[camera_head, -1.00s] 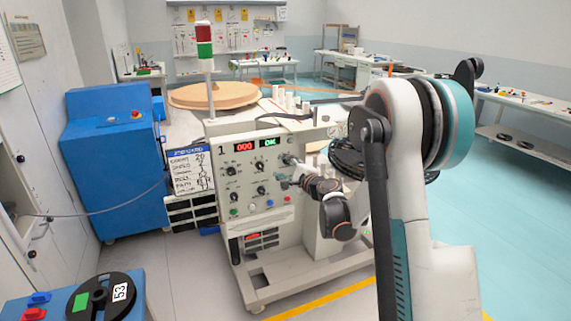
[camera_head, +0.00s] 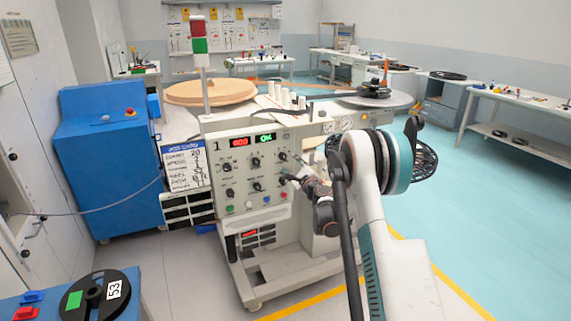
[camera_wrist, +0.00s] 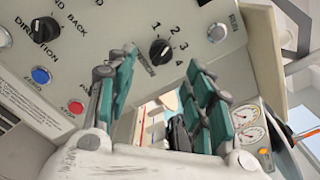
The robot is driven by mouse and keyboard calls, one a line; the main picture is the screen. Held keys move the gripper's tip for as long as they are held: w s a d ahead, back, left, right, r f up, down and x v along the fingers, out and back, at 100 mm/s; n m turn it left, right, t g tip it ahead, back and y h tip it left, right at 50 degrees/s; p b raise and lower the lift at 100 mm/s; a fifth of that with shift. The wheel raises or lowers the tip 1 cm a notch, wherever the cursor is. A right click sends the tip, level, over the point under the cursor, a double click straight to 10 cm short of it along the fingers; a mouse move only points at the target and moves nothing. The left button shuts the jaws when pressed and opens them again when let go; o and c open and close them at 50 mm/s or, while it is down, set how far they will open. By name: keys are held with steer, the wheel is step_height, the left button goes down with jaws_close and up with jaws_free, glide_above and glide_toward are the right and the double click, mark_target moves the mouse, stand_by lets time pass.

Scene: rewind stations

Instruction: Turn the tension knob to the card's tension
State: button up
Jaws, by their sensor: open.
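The machine's light control panel (camera_head: 243,182) carries several black knobs in two rows; its labels are too small to read in the head view. My gripper (camera_head: 285,178) is at the right end of the lower row. In the wrist view my gripper (camera_wrist: 160,68) is open, its teal fingers apart. A black knob (camera_wrist: 161,50) with a scale of 1 to 4 lies ahead between the fingertips, apparently untouched; its name is partly hidden by the left finger. The direction knob (camera_wrist: 45,29) is at upper left. The job card (camera_head: 185,168) hangs left of the panel; its handwriting is unreadable here.
Two gauges (camera_wrist: 249,125) are at right. A blue cabinet (camera_head: 105,160) stands left, a black reel (camera_head: 95,296) lies in front. The right floor is clear.

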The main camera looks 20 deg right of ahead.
mark_target(285, 159)
steer(key=w+b, duration=0.1)
steer(key=w, duration=0.5)
steer(key=c, duration=1.1)
